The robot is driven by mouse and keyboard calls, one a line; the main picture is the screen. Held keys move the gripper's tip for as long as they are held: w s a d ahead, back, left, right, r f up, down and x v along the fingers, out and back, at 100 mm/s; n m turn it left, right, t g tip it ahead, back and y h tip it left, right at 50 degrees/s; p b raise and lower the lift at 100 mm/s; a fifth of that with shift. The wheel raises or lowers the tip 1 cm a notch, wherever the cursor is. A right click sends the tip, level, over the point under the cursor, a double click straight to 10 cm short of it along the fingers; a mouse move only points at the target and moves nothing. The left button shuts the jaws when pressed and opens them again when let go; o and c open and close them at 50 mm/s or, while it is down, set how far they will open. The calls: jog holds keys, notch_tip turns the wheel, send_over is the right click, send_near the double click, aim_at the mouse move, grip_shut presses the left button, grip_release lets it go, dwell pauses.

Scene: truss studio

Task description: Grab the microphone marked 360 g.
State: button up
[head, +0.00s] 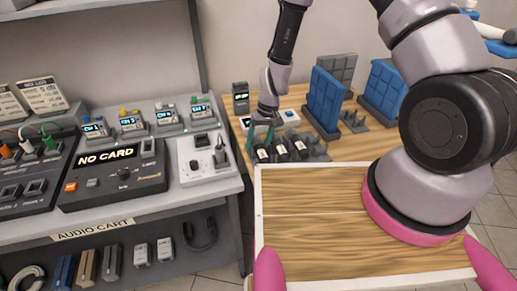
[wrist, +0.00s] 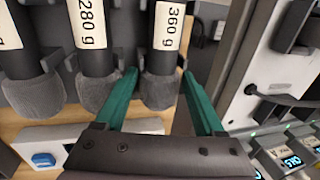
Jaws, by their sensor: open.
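The microphone marked 360 g (wrist: 168,28) has a black body, a white label and a grey foam head, and lies in a dark rack. In the head view it appears to be the leftmost of a row of microphones (head: 263,155), its label too small to read. My gripper (wrist: 160,78) is open, its green fingers on either side of this microphone near its head. Whether they touch it I cannot tell. In the head view my gripper (head: 262,135) is just above the row. The microphone marked 280 g (wrist: 92,28) lies close beside the left finger.
Another microphone (wrist: 20,60) lies further left in the wrist view, its label cut off. The audio cart (head: 95,225) stands close to the left in the head view, carrying devices. Blue panels (head: 325,98) stand right of the rack.

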grip_shut()
jog(key=shift+r, duration=0.15)
